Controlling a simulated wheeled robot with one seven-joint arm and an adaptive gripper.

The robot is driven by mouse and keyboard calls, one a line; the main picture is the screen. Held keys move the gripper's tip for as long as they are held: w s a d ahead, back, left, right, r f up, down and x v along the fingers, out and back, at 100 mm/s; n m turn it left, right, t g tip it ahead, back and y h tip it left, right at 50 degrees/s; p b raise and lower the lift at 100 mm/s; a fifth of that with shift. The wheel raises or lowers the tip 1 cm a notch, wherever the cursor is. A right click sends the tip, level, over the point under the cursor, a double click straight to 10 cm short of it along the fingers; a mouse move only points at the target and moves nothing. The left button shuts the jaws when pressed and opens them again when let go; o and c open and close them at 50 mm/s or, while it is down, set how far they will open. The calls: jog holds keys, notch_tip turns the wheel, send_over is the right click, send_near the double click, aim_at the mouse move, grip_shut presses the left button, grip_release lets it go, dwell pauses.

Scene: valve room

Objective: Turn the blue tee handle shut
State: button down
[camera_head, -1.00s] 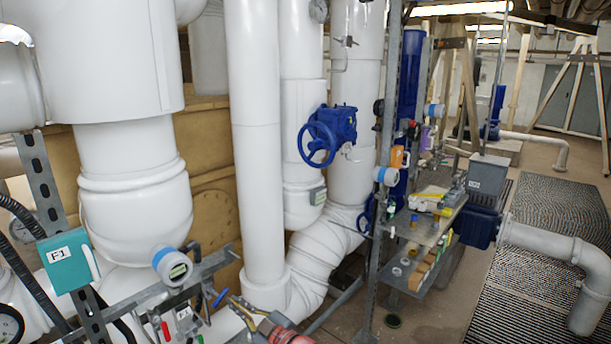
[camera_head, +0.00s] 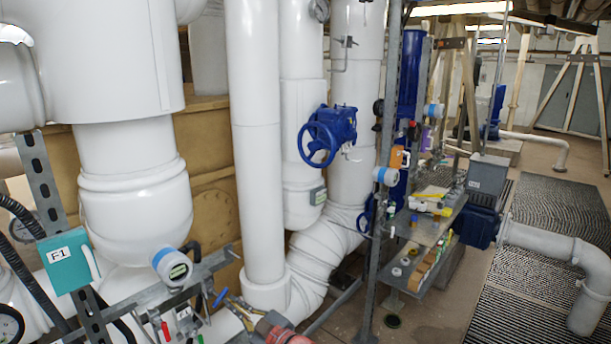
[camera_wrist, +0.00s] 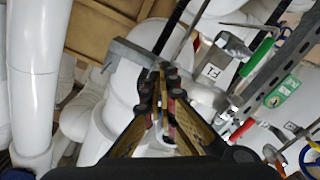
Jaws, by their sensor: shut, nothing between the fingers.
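The blue tee handle (camera_head: 220,298) is a small blue bar at the lower middle of the head view, beside the pipe bracket. My gripper (camera_head: 233,302) is just to its right, with its brass-coloured fingers pointing toward the bracket. In the wrist view my gripper (camera_wrist: 162,72) has its dark fingertips together, shut and empty. I cannot make out the tee handle clearly in the wrist view; the fingers may hide it. Whether the fingers touch the handle cannot be told.
A grey metal bracket (camera_head: 190,280) runs close to my gripper. Red (camera_wrist: 243,129) and green (camera_wrist: 257,57) lever handles sit right of the fingers. A blue-rimmed gauge (camera_head: 171,265) and thick white pipes (camera_head: 258,150) stand close by. Open floor (camera_head: 445,315) lies to the right.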

jog(key=shift+s+a+f+b, duration=0.3)
jog(key=shift+s+f+b, duration=0.05)
jog(key=shift+b, duration=1)
jog(key=shift+s+a+f+b, duration=0.1)
jog(key=shift+s+a+b, duration=0.2)
jog(key=shift+b, duration=0.5)
dwell(0.5)
jog(key=shift+f, duration=0.1)
jog(key=v, duration=0.6)
jog(key=shift+f, duration=0.3)
jog(key=shift+w+d, duration=0.1)
jog(key=shift+d, duration=0.05)
